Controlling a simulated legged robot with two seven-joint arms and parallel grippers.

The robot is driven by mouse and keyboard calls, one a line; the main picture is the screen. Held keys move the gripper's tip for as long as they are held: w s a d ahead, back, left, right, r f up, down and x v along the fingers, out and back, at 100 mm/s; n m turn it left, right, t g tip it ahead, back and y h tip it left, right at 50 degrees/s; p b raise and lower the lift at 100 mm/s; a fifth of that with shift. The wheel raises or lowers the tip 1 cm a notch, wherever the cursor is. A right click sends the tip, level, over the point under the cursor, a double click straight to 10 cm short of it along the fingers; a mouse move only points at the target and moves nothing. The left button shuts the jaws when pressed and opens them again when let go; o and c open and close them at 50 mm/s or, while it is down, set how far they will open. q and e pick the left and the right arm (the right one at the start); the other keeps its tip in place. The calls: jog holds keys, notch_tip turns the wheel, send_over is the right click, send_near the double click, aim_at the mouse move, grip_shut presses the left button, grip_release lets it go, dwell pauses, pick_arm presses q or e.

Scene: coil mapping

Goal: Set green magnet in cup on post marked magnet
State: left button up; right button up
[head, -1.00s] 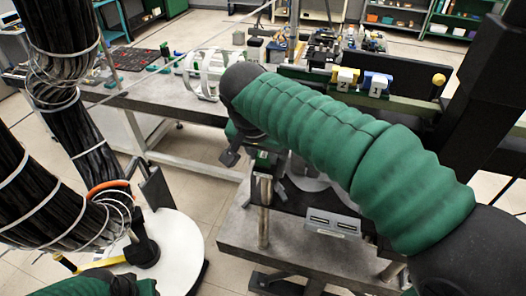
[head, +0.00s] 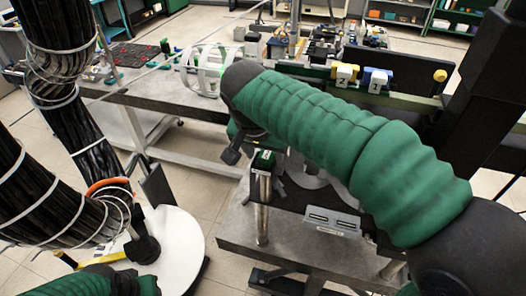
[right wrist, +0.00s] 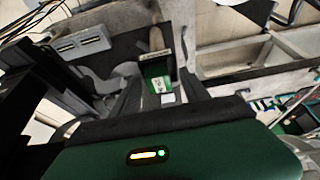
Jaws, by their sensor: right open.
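A green block with white marks (head: 264,160), which looks like the green magnet, sits at the top of a metal post (head: 262,208). In the right wrist view the green block (right wrist: 158,84) shows between the dark fingers, with a pale label strip beside it. I cannot make out the cup separately or read the label. My right gripper (head: 235,150) is open just left of the post top in the head view; its green sleeve hides part of it. My left sleeve (head: 95,284) shows at the bottom left, but its fingers are not clear among dark parts.
The post stands on a grey bench (head: 240,230) with a two-slot box (head: 332,221). A long table (head: 160,95) holds a white ring frame (head: 205,70). Black cable bundles (head: 60,110) hang at left.

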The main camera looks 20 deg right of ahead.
jog(key=shift+r, duration=0.15)
jog(key=v, duration=1.1)
jog(key=shift+a+r, duration=0.3)
jog(key=shift+r, duration=0.05)
jog(key=shift+s, duration=0.1)
